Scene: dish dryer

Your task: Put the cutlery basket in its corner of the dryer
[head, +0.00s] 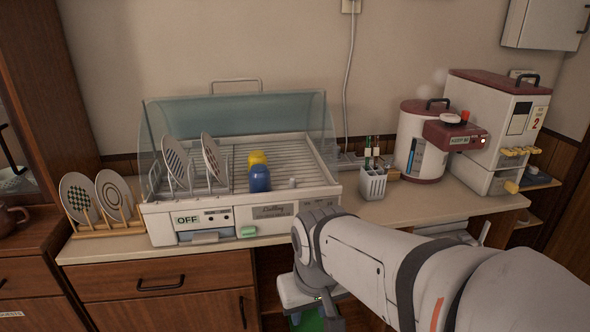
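The cutlery basket (373,185) is a small pale slotted holder. It stands upright on the counter just right of the dish dryer, apart from it. The dryer (160,218) is a white unit with a slatted rack and a clear raised cover; its front label reads OFF. Two patterned plates stand on the left of its rack, with a yellow cup (258,158) and a blue cup (260,179) near the middle. The rack's right side looks mostly bare. My gripper (310,294) hangs low in front of the counter edge, away from the basket. Its fingertips are not clear.
A rice dispenser (498,130) and a round cooker (413,150) fill the counter's right side. A wooden rack with two plates (114,196) stands at the left. Bare counter (430,207) lies right of the basket.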

